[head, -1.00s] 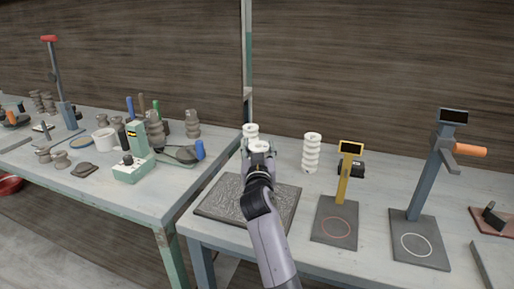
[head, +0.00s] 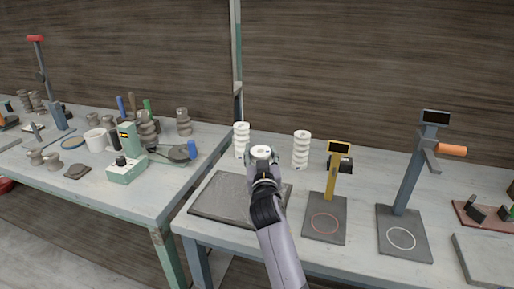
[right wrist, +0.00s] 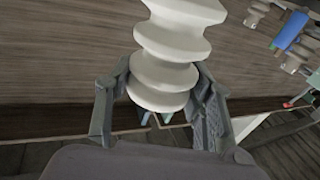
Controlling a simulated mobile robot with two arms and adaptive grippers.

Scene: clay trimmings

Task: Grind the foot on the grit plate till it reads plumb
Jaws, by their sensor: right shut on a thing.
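A white ribbed piece (head: 261,152) is in my right gripper (head: 263,162), which is shut on it. In the right wrist view the piece (right wrist: 165,72) stands between the two grey fingers, its ribs clear. The dark grit plate (head: 216,198) lies flat on the near bench, left of and below the gripper in the head view. The arm covers part of its right side. I cannot tell whether the foot touches the plate. A yellow-post gauge (head: 331,180) with a red ring on its base stands right of the plate; its display looks dark. My left gripper is out of view.
Two more white ribbed pieces stand behind, one left (head: 241,141) and one right (head: 301,150). A blue-grey stand (head: 408,180) with an orange handle is at right. The left bench (head: 110,195) is crowded with tools and brown ribbed pieces.

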